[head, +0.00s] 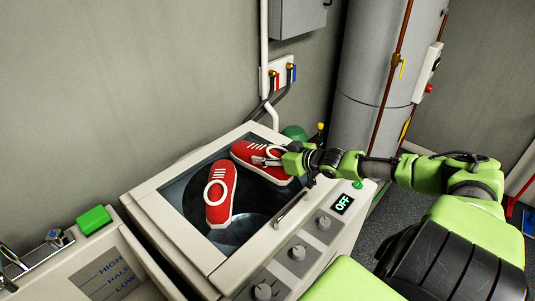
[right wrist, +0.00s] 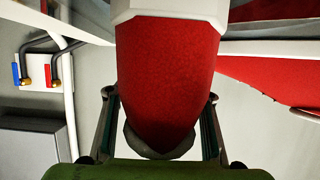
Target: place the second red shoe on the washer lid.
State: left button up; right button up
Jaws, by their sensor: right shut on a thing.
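The washer (head: 183,232) is a cream machine with a dark glass lid (head: 188,186). One red shoe (head: 221,192) with white trim lies on the lid, nearer the front left. The second red shoe (head: 245,152) is over the lid's back right part; I cannot tell whether it rests fully on the glass. My right gripper (head: 275,158) is shut on the second shoe at its right end. In the right wrist view the held shoe (right wrist: 165,80) fills the middle between the fingers, and the other shoe's red (right wrist: 285,82) shows at right. My left gripper is not in view.
A control panel with knobs (head: 298,252) and a lit OFF display (head: 343,203) runs along the washer's front. Another machine with a green block (head: 94,220) stands at left. Pipes and hoses (head: 272,97) and a grey tank (head: 375,75) are behind.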

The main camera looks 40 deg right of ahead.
jog(key=shift+f, duration=0.1)
jog(key=o, duration=1.3)
jog(key=shift+r, duration=0.2)
jog(key=shift+s, duration=0.15)
jog(key=shift+s+r+p, duration=0.1)
jog(key=shift+s+p, duration=0.35)
jog(key=shift+s, duration=0.1)
jog(key=shift+p+v, duration=2.8)
jog(key=shift+v, duration=2.5)
